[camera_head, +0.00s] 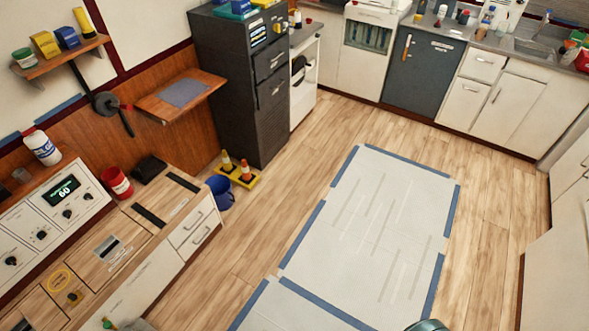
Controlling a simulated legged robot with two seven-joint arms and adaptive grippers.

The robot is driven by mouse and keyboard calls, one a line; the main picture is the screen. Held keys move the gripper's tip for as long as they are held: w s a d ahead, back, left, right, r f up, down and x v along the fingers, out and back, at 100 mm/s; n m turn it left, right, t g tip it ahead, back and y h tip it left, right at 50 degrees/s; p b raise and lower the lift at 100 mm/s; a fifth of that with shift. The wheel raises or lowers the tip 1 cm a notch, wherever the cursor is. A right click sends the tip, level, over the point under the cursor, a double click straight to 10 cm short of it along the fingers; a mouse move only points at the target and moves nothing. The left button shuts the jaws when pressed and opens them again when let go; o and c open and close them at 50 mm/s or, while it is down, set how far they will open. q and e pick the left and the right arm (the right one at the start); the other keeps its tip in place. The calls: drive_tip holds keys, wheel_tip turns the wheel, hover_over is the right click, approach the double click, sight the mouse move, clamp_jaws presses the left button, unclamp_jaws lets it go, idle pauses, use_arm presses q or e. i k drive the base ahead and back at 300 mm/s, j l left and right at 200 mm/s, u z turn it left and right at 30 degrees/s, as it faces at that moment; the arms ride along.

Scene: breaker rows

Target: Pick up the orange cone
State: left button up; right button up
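The orange cone (246,171) is small and stands upright near the foot of the dark filing cabinet. It is on a yellow base or tray (243,183) at floor level. Just left of it is a second small cone (227,161), which looks yellow and pale. I see no gripper clearly. A rounded grey-green part at the bottom edge may be mine, but no fingers show. Nothing is touching the orange cone except what it stands on.
A blue bucket (220,192) stands left of the cones, beside the wooden-topped counter (150,205). The dark filing cabinet (235,95) rises behind them. A white floor sheet (375,225) edged in blue lies to the right. Wood floor between is clear.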

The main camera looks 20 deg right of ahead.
sight(247, 178)
drive_tip(key=z, duration=0.25)
drive_tip(key=i+z, duration=0.25)
drive_tip(key=i, duration=0.8)
